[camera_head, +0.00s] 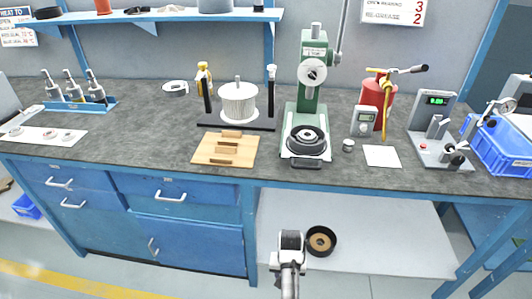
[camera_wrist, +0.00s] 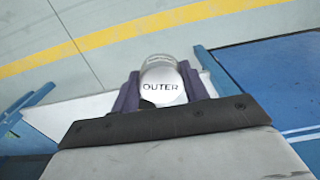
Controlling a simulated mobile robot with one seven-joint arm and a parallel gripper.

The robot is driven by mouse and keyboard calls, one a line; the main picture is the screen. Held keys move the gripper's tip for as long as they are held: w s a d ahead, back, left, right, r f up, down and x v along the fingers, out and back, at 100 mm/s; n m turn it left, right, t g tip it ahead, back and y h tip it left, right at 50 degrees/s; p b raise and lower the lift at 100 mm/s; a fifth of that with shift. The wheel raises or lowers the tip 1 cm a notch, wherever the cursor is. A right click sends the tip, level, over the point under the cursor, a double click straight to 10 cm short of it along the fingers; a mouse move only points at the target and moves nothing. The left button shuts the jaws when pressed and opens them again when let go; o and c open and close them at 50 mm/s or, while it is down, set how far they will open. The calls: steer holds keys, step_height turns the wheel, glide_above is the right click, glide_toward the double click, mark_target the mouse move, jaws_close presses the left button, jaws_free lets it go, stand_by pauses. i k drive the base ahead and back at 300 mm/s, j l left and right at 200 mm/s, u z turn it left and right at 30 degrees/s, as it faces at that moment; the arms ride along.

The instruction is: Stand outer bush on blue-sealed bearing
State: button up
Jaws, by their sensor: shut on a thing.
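My gripper (camera_wrist: 161,92) is shut on the outer bush (camera_wrist: 162,82), a pale metallic cylinder. Its white end face, marked OUTER, faces the wrist camera, and dark fingers stand on either side. In the head view my gripper (camera_head: 291,238) is low in front of the bench, below its front edge and apart from the benchtop; the bush cannot be made out there. Several small rings lie on a white mat (camera_head: 14,135) at the bench's left, including one ring (camera_head: 69,136) at its right end. I cannot tell which bearing is blue-sealed.
A green press (camera_head: 311,90) with a black ring (camera_head: 306,139) on its base stands mid-bench. Left of it are a wooden block (camera_head: 225,160) and a white ribbed rotor (camera_head: 239,101). A red canister (camera_head: 377,98) and blue crate (camera_head: 500,148) stand right.

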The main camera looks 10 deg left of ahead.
mark_target(307, 134)
steer(key=l+u, duration=0.4)
steer(key=k+l+u, duration=0.1)
steer(key=u, duration=0.3)
steer(key=k+l+u, duration=0.1)
steer(key=l, duration=0.2)
steer(key=k+l+u, duration=0.1)
steer(key=l, duration=0.2)
steer(key=k+l+u, duration=0.1)
steer(key=l, duration=0.2)
steer(key=k+l, duration=0.15)
steer(key=l, duration=0.2)
steer(key=k+l, duration=0.15)
steer(key=l, duration=0.15)
steer(key=l+u, duration=0.05)
